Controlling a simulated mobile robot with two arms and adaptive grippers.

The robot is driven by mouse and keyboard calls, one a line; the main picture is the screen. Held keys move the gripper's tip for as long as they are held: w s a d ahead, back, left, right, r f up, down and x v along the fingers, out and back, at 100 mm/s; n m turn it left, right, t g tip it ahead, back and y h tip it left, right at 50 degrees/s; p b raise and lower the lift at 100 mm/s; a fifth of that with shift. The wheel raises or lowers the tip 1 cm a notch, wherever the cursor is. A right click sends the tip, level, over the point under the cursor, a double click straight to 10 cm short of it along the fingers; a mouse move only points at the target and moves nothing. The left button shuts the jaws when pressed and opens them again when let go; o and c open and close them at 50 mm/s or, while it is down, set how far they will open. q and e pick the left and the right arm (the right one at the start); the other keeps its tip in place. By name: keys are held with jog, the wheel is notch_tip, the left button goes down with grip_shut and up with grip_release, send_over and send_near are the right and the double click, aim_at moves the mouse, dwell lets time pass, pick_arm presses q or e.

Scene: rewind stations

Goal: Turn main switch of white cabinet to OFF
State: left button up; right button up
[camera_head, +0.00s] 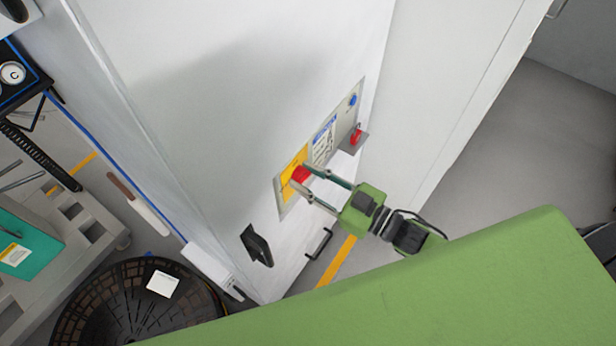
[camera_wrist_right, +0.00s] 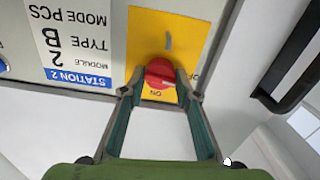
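The white cabinet (camera_head: 215,110) fills the middle of the head view. Its control panel (camera_head: 282,206) has a yellow plate (camera_head: 290,178) with the red main switch (camera_head: 300,174). In the right wrist view the red switch (camera_wrist_right: 160,73) sits on the yellow plate (camera_wrist_right: 165,30), between upside-down ON lettering and partly hidden OFF lettering; its exact pointing is unclear. My right gripper (camera_head: 299,176) is at the panel, its fingers spread on either side of the switch. In the wrist view its fingertips (camera_wrist_right: 160,78) flank the knob; firm contact is not visible. My left gripper is not in view.
A red part (camera_head: 356,135) on a small grey bracket and a blue button (camera_head: 352,100) are near the panel's far end. A black handle (camera_head: 257,246) sticks out of the cabinet. A black round slotted object (camera_head: 100,305) and a teal box (camera_head: 25,240) stand at left.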

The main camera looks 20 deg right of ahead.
jog(key=shift+n, duration=0.8)
jog(key=o, duration=1.1)
jog(key=shift+c, duration=0.2)
jog(key=v, duration=1.2)
